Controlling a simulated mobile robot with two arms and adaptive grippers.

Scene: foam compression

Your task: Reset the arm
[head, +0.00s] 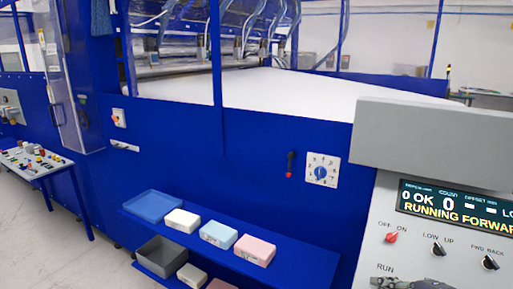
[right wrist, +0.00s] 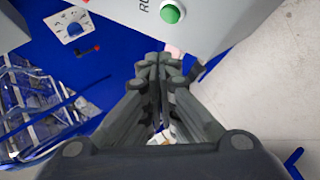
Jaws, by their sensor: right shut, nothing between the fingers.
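My right gripper (head: 400,283) shows at the bottom edge of the head view, in front of the grey control panel (head: 400,222) below the RUN label. In the right wrist view the same gripper (right wrist: 164,60) has its fingers together, with nothing held. The green button (right wrist: 169,13) on the panel lies just above the fingertips in that view. The panel display (head: 455,202) reads RUNNING FORWARD. My left gripper is not in view.
A blue shelf (head: 305,260) at the machine holds a blue tray (head: 152,206) and white, light blue and pink blocks (head: 253,251). Pale floor (head: 60,245) is open at left.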

